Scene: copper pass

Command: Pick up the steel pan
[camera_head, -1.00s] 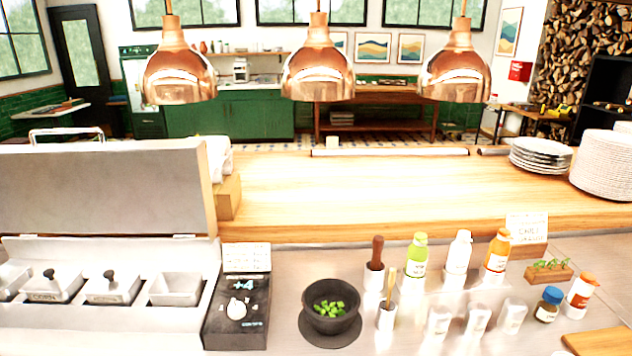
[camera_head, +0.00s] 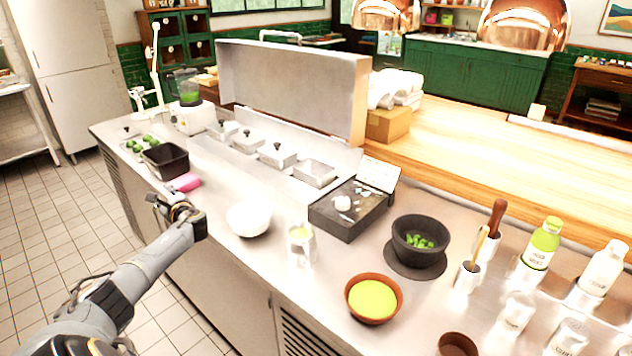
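Several small rectangular steel pans sit in a row in the steel counter unit below a raised lid (camera_head: 292,85). The rightmost steel pan (camera_head: 315,173) has no cover and looks empty. The one beside it is a lidded steel pan (camera_head: 277,155) with a dark knob. I cannot tell which one the task names. My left gripper (camera_head: 184,210) is at the counter's front edge, left of and well apart from the pans. Its fingers are small and dark, and I cannot tell whether they are open. My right gripper is not in view.
Near my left gripper are a black bin (camera_head: 166,161), a pink item (camera_head: 184,183) and a white bowl (camera_head: 249,218). A black scale-like box (camera_head: 340,222), a dark mortar (camera_head: 420,240) and a yellow-green-filled bowl (camera_head: 374,298) stand to the right. A blender (camera_head: 191,108) stands at the far left.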

